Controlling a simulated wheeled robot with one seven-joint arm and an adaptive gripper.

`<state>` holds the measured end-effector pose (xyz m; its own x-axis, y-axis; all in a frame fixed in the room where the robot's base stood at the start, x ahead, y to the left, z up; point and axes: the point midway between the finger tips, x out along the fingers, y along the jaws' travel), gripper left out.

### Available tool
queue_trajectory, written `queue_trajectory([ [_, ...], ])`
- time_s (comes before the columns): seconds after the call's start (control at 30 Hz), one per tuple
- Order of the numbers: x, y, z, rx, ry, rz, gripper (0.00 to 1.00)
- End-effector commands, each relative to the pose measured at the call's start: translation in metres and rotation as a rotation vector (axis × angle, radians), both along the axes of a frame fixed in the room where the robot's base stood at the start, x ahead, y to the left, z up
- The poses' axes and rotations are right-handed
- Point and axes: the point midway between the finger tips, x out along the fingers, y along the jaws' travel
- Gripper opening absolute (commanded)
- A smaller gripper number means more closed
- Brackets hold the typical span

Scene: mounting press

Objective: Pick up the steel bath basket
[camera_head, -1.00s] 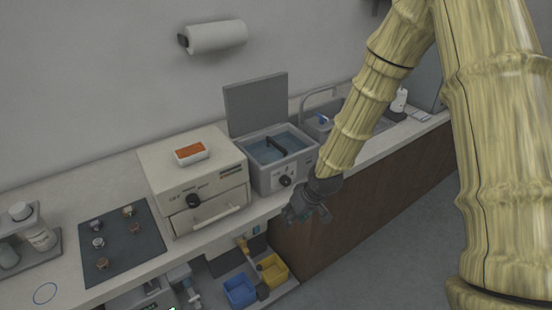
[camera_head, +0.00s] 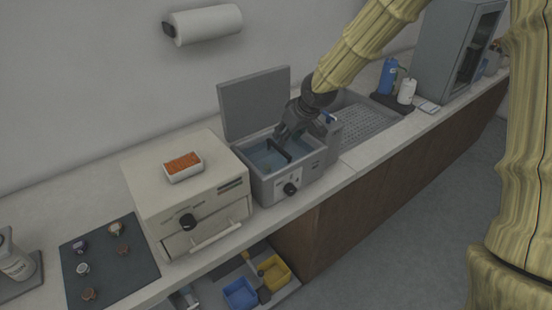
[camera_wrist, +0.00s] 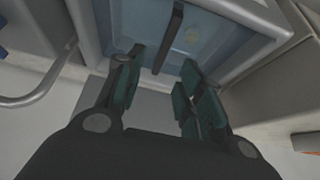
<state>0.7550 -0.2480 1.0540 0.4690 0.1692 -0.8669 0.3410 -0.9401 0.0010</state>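The bath (camera_head: 262,182) is a grey box with its lid raised at the back and blue liquid inside. A dark handle bar (camera_head: 279,151) spans the opening; I take it as the steel bath basket's handle, and the basket's body cannot be made out. The handle also shows in the wrist view (camera_wrist: 172,38), top centre over the blue liquid. My gripper (camera_head: 283,134) is above the bath's back right part, close to the handle. In the wrist view my gripper (camera_wrist: 163,58) has its two green-padded fingers apart, with the handle's near end between the tips. No contact is visible.
The raised lid (camera_head: 254,103) stands behind the bath. A cream press (camera_head: 190,190) with an orange-filled tray (camera_head: 183,166) on top stands left. A sink (camera_head: 365,120) lies right. Yellow (camera_head: 274,271) and blue (camera_head: 240,293) bins sit below.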

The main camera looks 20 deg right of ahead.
Motion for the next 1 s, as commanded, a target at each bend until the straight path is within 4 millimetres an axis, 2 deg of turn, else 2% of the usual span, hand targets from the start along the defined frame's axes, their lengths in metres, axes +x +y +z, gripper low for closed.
queue_trajectory([
  [0.23,0.011,0.002,-0.025,-0.001,0.003,-0.004,0.38],
  [0.67,0.020,0.009,-0.043,0.000,0.002,0.000,0.38],
  [1.0,0.031,0.017,-0.075,0.000,0.003,0.000,0.38],
])
